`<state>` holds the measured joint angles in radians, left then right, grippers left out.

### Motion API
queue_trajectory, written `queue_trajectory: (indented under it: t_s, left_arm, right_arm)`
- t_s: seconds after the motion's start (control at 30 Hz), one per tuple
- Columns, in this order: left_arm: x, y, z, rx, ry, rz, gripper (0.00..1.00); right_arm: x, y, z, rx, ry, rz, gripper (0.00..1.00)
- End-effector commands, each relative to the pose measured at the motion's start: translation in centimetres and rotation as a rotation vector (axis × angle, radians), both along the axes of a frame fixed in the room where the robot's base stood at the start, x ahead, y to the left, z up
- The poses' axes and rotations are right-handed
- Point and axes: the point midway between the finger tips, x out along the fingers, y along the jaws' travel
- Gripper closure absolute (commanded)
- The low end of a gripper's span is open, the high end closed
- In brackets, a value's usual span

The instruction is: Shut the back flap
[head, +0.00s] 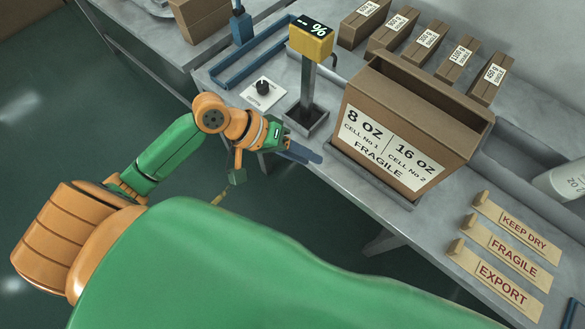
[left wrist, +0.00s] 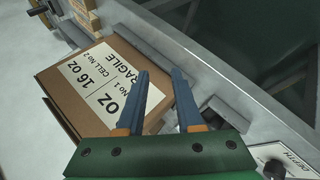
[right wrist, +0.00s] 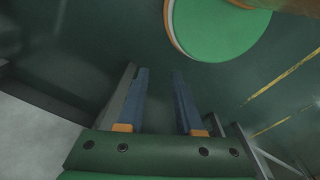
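The brown carton (head: 420,115) stands on the bench with its white label reading 8 OZ, 16 OZ and FRAGILE. My left gripper (head: 308,153) is left of the carton, near the bench's front edge. In the left wrist view the gripper (left wrist: 159,75) is open and empty, with the carton (left wrist: 75,105) beyond its fingers. My right gripper (right wrist: 160,74) is open and empty over dark floor; the head view does not show it.
A yellow display (head: 311,37) on a post and a knob plate (head: 263,92) stand left of the carton. Several small labelled boxes (head: 425,40) line the back. KEEP DRY, FRAGILE and EXPORT stamps (head: 507,250) lie at the right. A white bottle (head: 563,181) is at the right edge.

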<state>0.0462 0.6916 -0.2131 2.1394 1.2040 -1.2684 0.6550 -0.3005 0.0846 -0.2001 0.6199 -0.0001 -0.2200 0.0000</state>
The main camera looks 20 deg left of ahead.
Motion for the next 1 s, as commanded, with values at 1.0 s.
queue_trajectory:
  t_s: [1.0]
  left_arm:
    - [-1.3,3.4,-11.0,0.339,-0.100,0.025,0.65]
  right_arm:
    - [0.1,0.3,0.0,0.004,-0.001,-0.001,1.00]
